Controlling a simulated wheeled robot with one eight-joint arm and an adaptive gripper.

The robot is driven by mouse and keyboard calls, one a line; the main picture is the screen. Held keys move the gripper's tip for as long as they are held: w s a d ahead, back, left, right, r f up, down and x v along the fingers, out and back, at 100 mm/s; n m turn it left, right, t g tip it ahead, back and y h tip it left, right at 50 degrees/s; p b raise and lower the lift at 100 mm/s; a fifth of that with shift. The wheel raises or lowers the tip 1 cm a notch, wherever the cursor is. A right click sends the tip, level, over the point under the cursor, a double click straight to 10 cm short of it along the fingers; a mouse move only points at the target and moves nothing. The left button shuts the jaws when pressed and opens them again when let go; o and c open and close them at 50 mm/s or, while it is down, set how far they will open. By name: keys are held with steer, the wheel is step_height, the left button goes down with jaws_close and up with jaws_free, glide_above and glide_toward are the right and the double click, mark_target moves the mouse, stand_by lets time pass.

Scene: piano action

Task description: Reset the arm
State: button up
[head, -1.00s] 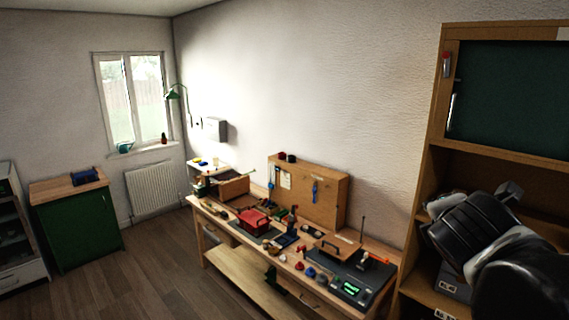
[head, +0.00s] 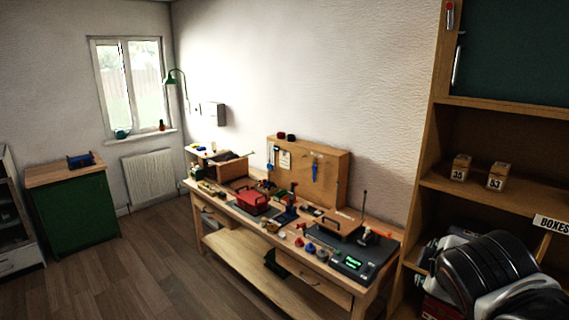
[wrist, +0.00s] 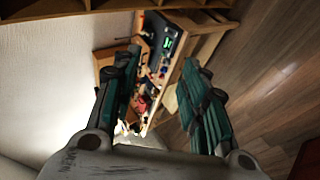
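My gripper (wrist: 158,80) shows in the wrist view with its two teal fingers spread apart and nothing between them. Beyond the fingers, the workbench appears sideways and at a distance. In the head view my arm's dark and white links fill the lower right corner, in front of the wooden shelf unit (head: 413,190). The gripper's fingers cannot be made out in the head view.
The workbench (head: 245,255) stands along the wall with a red toolbox (head: 252,201), a pegboard (head: 330,180) and small tools. Two numbered boxes (head: 460,168) (head: 497,176) sit on the shelf. A green cabinet (head: 75,215) stands at left. The floor (head: 150,275) is clear.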

steer(key=s+a+f+m+g+y+b, duration=0.1)
steer(key=s+a+f+m+b, duration=0.1)
steer(key=f+b, duration=0.5)
steer(key=s+a+f+m+y+b, duration=0.1)
steer(key=s+a+f+m+b, duration=0.2)
steer(key=f, duration=1.2)
steer(key=s+a+f+m+g+y+b, duration=0.1)
steer(key=s+a+f+m+y+b, duration=0.1)
steer(key=f+m+b, duration=0.4)
step_height(320, 180, down, 5)
steer(key=b, duration=0.6)
steer(key=shift+s+a+f+g, duration=0.15)
steer(key=shift+s+f+g, duration=0.05)
steer(key=shift+g, duration=0.1)
